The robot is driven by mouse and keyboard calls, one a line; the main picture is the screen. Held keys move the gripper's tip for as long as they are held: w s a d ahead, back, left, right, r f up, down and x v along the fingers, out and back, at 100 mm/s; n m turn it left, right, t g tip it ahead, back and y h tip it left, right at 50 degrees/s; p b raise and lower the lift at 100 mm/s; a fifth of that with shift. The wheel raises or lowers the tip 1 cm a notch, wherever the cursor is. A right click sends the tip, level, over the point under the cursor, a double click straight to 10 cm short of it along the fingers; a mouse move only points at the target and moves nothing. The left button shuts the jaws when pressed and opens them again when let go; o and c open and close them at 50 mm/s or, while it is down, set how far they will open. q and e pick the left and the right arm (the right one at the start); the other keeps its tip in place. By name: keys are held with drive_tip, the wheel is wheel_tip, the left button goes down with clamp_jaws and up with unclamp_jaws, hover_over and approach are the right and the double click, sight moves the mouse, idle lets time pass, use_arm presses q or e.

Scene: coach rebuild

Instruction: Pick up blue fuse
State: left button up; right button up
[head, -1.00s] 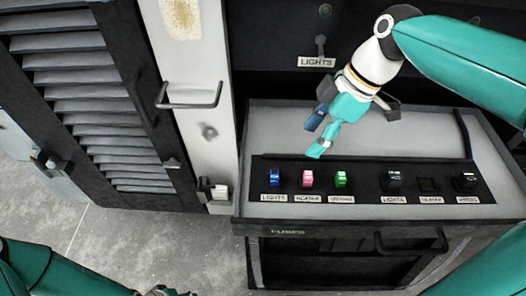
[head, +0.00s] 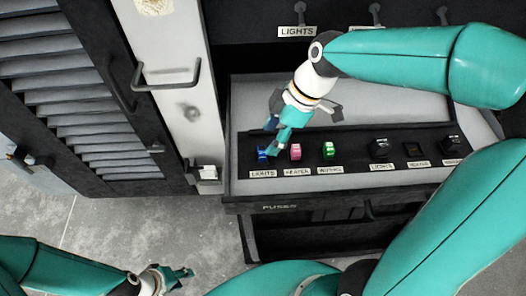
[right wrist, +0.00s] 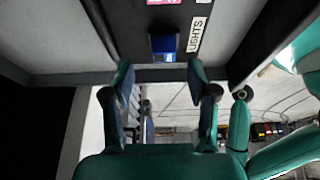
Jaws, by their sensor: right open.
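The blue fuse (head: 262,155) stands at the left end of the black fuse strip, behind a LIGHTS label. My right gripper (head: 274,143) is just above and beside it, partly overlapping it in the head view. In the right wrist view the blue fuse (right wrist: 163,46) sits ahead, between the lines of the two open fingers (right wrist: 160,78), and I see no contact. My left gripper (head: 178,274) is low at the left, over the floor, away from the fuses; its jaw opening is too small to judge.
A pink fuse (head: 295,152) and a green fuse (head: 328,150) stand to the right of the blue one. Black sockets (head: 413,149) follow further right. A grey cabinet door with a handle (head: 165,75) stands at the left. An open drawer front (head: 310,207) lies below.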

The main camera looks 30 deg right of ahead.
sight(264, 150)
drive_tip(key=x, duration=0.5)
drive_tip(key=shift+s+a+p, duration=0.2)
drive_tip(key=shift+s+p, duration=0.05)
drive_tip(key=shift+p, duration=0.05)
drive_tip(key=c, duration=0.9)
